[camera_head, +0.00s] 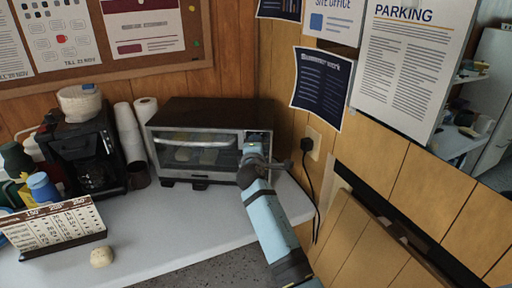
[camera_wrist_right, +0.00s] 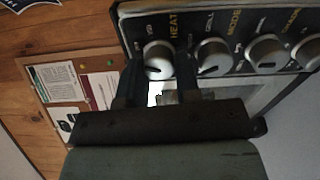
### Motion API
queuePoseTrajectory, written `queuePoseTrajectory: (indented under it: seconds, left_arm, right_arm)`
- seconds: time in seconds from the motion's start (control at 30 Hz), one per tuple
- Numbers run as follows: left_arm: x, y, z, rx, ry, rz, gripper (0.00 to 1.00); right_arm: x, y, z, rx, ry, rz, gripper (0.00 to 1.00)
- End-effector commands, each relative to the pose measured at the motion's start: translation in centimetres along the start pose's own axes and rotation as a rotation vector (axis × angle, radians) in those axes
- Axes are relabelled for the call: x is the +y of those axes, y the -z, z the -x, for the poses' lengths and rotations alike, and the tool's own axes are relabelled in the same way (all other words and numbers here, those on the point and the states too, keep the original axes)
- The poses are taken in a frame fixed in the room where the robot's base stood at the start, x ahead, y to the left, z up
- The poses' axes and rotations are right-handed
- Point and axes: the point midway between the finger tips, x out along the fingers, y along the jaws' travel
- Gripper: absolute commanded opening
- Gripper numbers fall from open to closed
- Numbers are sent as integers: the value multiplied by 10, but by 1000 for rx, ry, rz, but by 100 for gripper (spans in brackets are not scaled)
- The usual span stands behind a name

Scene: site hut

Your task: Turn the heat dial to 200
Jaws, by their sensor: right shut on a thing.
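The toaster oven (camera_head: 200,141) stands on the counter against the wall, its glass door closed. My right gripper (camera_head: 254,148) is at the right end of its front, covering most of the control panel in the head view. In the right wrist view the heat dial (camera_wrist_right: 158,57), a silver round knob under the word HEAT, sits between the two fingers of my right gripper (camera_wrist_right: 158,68), which is shut on it. A dark pointer line shows low on the knob's face. The scale numbers around it are too small and partly hidden to read. My left gripper is not in view.
Beside the heat dial are more silver knobs, including the grill knob (camera_wrist_right: 213,57) and mode knob (camera_wrist_right: 266,54). A chart card (camera_head: 52,229) headed with temperatures stands at front left.

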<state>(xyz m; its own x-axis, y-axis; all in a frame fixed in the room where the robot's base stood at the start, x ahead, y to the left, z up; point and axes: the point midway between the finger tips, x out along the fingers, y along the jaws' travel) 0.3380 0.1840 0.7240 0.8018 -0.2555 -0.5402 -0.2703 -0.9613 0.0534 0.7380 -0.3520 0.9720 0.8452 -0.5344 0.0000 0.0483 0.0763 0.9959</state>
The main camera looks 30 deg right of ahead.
Motion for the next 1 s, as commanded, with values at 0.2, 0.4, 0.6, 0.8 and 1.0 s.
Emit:
queuePoseTrajectory:
  seconds: [0.2, 0.4, 0.6, 0.8, 1.0]
  left_arm:
    - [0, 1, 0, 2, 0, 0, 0]
    - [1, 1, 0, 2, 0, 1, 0]
    - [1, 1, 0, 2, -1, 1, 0]
    - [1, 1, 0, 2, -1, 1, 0]
    - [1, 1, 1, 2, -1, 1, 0]
  right_arm:
    - [1, 0, 0, 0, -2, -7, 7]
    - [1, 0, 0, 0, -2, -6, 7]
    - [1, 0, 0, 0, -1, -5, 56]
    - [0, 0, 0, 0, -1, -5, 56]
    - [0, -1, -1, 1, -1, -4, 56]
